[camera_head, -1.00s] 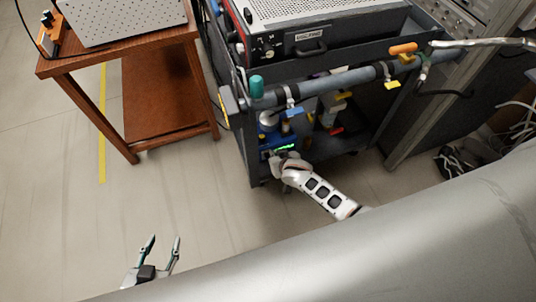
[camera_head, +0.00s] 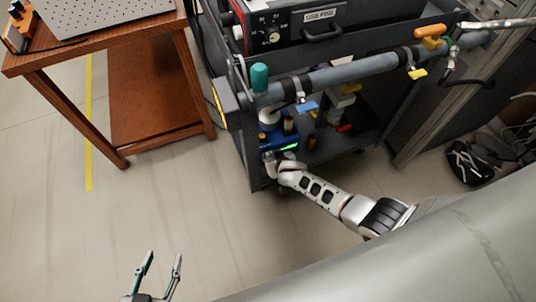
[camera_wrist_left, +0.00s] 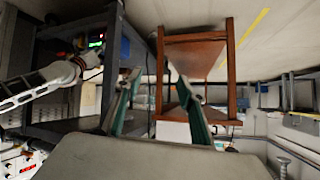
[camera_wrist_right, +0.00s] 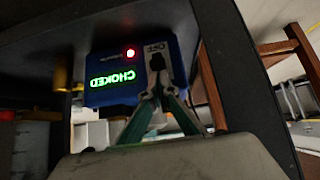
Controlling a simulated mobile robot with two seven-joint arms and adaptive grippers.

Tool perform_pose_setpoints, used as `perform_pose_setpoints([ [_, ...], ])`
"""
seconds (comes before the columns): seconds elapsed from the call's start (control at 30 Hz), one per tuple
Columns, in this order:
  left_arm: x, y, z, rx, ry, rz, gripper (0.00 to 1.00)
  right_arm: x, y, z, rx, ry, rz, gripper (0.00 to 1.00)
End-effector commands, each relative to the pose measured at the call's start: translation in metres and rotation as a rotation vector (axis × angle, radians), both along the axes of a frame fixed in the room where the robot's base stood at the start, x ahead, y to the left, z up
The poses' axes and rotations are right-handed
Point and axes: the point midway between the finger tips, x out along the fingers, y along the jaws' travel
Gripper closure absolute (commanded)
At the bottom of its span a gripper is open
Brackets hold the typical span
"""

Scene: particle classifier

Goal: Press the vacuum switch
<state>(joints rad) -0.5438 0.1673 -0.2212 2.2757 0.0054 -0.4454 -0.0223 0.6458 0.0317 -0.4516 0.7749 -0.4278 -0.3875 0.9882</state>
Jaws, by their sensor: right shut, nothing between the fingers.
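A blue box (camera_wrist_right: 110,95) on the cart's lower shelf has a green display (camera_wrist_right: 112,79) reading "CHOKED", mirrored, and a red light (camera_wrist_right: 130,52). It also shows in the head view (camera_head: 288,135). A pale panel (camera_wrist_right: 155,47) marked "OFF" is on the box's right part; I take it for the vacuum switch. My right gripper (camera_wrist_right: 157,63) is shut and empty, its fingertips directly in front of that panel, covering its lower part; contact cannot be judged. My left gripper (camera_head: 164,260) is open and empty over the floor, away from the cart.
The dark cart carries a pipe (camera_head: 345,72) with a teal cap (camera_head: 260,77) and coloured valve handles above the lower shelf. A wooden table (camera_head: 165,35) stands to the left. Cables (camera_head: 520,125) lie at the right. The floor between is clear.

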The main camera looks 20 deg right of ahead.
Motion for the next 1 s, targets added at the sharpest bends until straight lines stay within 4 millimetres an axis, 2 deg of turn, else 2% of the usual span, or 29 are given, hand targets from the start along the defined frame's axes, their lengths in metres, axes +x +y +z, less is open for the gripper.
perform_pose_setpoints([
  [0.03,-0.001,-0.002,-0.003,-0.006,0.003,0.000,0.60,-0.003,0.000,-0.009,-0.002,0.005,0.001,1.00],
  [0.07,0.000,-0.002,-0.001,-0.008,0.001,-0.001,0.60,-0.002,0.000,-0.010,-0.002,0.004,0.001,1.00],
  [0.53,0.002,-0.004,0.001,-0.014,-0.005,-0.001,0.60,0.002,0.000,-0.009,0.000,-0.004,0.000,1.00],
  [0.7,-0.006,-0.007,-0.011,-0.023,0.017,0.000,0.60,-0.003,0.001,-0.027,0.002,0.006,0.001,1.00],
  [0.87,0.000,-0.023,-0.001,-0.081,-0.009,-0.001,0.60,-0.006,0.001,-0.044,0.002,0.010,0.000,1.00],
  [1.0,0.014,-0.031,0.018,-0.109,-0.050,0.002,0.60,-0.001,0.000,-0.040,-0.001,0.001,0.001,1.00],
])
